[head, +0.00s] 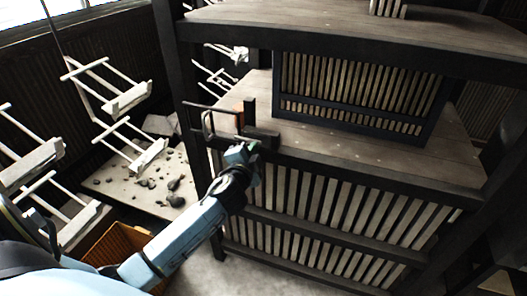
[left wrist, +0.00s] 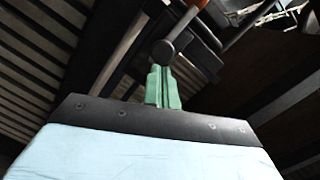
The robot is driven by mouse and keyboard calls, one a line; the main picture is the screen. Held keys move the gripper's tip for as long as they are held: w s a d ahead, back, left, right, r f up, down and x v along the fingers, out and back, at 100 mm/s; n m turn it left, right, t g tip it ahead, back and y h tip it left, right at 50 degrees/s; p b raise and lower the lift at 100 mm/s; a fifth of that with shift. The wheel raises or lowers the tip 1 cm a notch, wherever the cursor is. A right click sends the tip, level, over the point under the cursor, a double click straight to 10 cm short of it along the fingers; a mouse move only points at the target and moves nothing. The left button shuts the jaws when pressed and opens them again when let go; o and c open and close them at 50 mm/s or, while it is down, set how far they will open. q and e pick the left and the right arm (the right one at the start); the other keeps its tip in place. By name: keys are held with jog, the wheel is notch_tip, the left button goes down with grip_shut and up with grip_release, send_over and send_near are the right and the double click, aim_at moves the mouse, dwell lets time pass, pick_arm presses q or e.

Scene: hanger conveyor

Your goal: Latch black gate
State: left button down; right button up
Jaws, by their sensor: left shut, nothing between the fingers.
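A black-framed gate with pale slats (head: 360,95) stands upright on the wooden deck; I cannot tell whether its latch is engaged. At the deck's left end, a dark bar-shaped handle (head: 213,120) sticks out beside a dark block and a brown part. My left gripper (head: 242,152) is at the deck's front left corner, just below this block. In the left wrist view its green fingers (left wrist: 163,88) are shut and empty. A dark round knob (left wrist: 163,52) on a rod shows just beyond the fingertips; I cannot tell whether they touch. My right gripper is not in view.
A slatted railing (head: 330,215) with dark beams lies below the deck, close to my left arm. A dark post (head: 178,75) rises behind it. Pale hangers (head: 125,100) hang at the left. An orange crate (head: 118,243) stands on the floor at lower left.

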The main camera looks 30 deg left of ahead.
pick_arm(q)
jog(key=shift+s+a, duration=0.15)
jog(key=shift+a, duration=0.35)
jog(key=s+d+r, duration=0.3)
jog(key=s+d, duration=0.4)
jog(key=s, duration=0.2)
jog(key=shift+p, duration=0.45)
jog(key=shift+f, duration=0.1)
